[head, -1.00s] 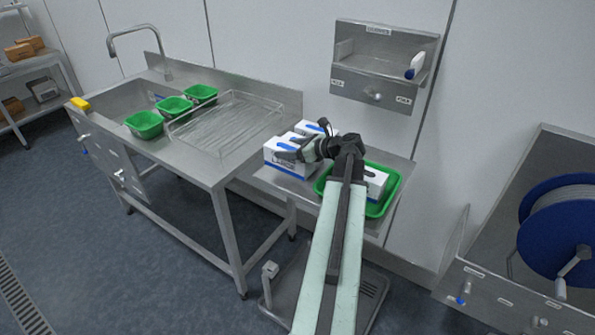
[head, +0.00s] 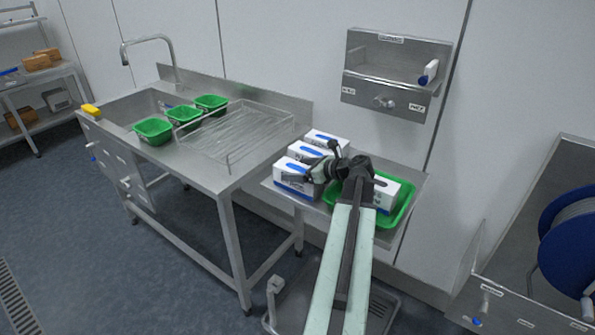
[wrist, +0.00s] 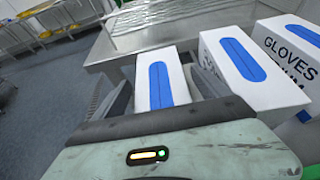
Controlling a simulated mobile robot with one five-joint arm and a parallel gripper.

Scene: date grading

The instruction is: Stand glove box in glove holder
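Several white glove boxes with blue oval tops stand on the steel side table. The nearest glove box (head: 292,180) is at the front left, with another glove box (head: 311,153) behind it. In the wrist view a glove box (wrist: 163,85) lies between the spread fingers of my gripper (wrist: 160,100). The fingers look open, with a narrow gap at the box's left side; contact on the right is unclear. In the head view my gripper (head: 313,174) is beside the nearest box, partly hidden by my arm.
A green tray (head: 408,203) holding a white box (head: 384,187) sits to the right on the side table. A wire rack (head: 240,135) and several green baskets (head: 153,130) are on the sink bench. A blue hose reel (head: 565,240) is at far right.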

